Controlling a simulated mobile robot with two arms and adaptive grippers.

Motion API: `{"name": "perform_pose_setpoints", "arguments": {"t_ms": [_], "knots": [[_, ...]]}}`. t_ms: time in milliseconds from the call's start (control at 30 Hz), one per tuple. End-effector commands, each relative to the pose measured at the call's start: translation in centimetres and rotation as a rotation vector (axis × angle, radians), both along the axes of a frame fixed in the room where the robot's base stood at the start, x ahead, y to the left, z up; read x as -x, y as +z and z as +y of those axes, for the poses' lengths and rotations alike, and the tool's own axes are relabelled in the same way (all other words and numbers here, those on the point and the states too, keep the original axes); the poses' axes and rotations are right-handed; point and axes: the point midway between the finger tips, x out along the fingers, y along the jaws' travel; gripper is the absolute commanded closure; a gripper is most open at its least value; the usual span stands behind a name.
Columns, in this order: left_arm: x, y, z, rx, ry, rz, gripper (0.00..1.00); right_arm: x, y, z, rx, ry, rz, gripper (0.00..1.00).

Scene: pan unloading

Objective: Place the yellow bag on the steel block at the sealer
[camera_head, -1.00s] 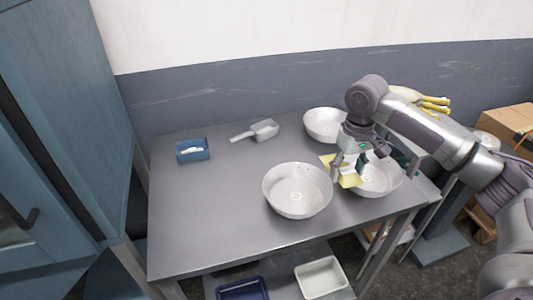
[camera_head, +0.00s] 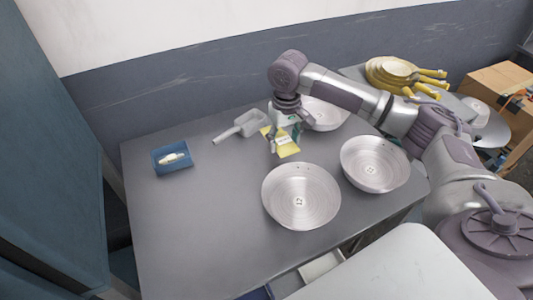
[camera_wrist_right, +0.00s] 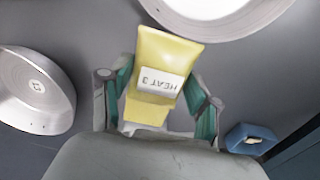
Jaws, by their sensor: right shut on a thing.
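The yellow bag (camera_head: 286,145) has a white label, and in the right wrist view the bag (camera_wrist_right: 165,55) reads "HEAT 3". My right gripper (camera_head: 283,138) is shut on the bag and holds it over the table, between the scoop and the pans. In the right wrist view its green-padded fingers (camera_wrist_right: 162,92) stand on either side of the bag. I cannot make out the steel block or the sealer in these views. My left gripper is not in view.
The grey table (camera_head: 205,235) has free room at its left and front. Round metal pans (camera_head: 301,196), (camera_head: 375,164) stand right of centre, another behind my right wrist. A metal scoop (camera_head: 243,126) and blue tray (camera_head: 172,158) lie at the back left. Yellow-handled pans (camera_head: 395,72) are stacked at the back right.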

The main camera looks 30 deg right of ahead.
Motion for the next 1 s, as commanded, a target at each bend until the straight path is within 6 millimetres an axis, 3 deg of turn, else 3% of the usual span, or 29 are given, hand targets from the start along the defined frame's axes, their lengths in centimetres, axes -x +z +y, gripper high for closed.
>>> {"name": "perform_pose_setpoints", "arguments": {"t_ms": [100,300,433,633,1000], "knots": [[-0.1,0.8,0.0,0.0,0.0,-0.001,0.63,-1.0,-1.2,2.3,-0.002,0.002,0.001,0.76],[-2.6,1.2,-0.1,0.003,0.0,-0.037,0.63,-1.9,-2.6,4.0,0.0,0.0,-0.001,0.76],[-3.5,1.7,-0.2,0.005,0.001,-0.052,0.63,-1.8,-3.9,4.0,0.001,-0.001,0.002,0.76],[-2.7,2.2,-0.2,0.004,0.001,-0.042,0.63,-1.8,-6.4,4.0,0.001,-0.002,0.0,0.76],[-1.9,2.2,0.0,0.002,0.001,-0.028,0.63,-1.8,-6.9,4.0,0.0,0.0,-0.001,0.76]]}}
